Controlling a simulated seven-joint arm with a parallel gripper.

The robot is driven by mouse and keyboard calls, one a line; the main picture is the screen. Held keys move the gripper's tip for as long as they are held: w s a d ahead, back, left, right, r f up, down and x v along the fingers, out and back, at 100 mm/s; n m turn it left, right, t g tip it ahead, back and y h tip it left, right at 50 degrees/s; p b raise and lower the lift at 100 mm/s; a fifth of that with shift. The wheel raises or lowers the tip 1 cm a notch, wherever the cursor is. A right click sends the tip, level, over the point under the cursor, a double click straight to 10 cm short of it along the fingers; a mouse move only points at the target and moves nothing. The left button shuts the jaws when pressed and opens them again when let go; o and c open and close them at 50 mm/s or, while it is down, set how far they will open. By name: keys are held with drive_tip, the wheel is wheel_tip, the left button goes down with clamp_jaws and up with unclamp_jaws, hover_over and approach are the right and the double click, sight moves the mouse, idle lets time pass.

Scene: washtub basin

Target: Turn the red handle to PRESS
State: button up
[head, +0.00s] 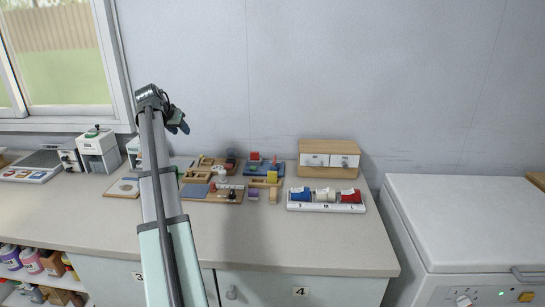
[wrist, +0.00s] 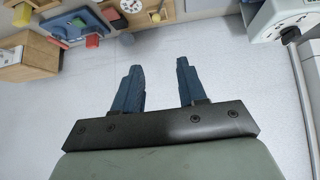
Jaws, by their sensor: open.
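I cannot clearly pick out the red handle or the word PRESS in either view. My gripper (head: 178,122) is raised above the counter in front of the wall. In the wrist view my gripper (wrist: 159,66) has its two dark blue fingers apart, with nothing between them.
Boards with small coloured blocks (head: 212,190) cover the middle of the counter. A tray (head: 325,207) of blue, white and red rolls and a wooden drawer box (head: 330,148) stand to the right. A white chest (head: 470,220) is at far right. The counter front (head: 300,250) is clear.

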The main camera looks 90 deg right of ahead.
drive_tip(key=s+d+f+y, duration=0.1)
drive_tip(key=s+d, duration=0.2)
drive_tip(key=s, duration=0.5)
drive_tip(key=s+d+f+y, duration=0.1)
drive_tip(key=s+d, duration=0.2)
drive_tip(key=s, duration=0.4)
drive_tip(key=n+g+y, duration=0.1)
drive_tip(key=y, duration=0.1)
approach(274, 158)
drive_tip(key=x, duration=0.7)
drive_tip(key=shift+s+f, duration=0.15)
drive_tip(key=shift+f, duration=0.25)
drive_tip(key=shift+c, duration=0.3)
clamp_jaws()
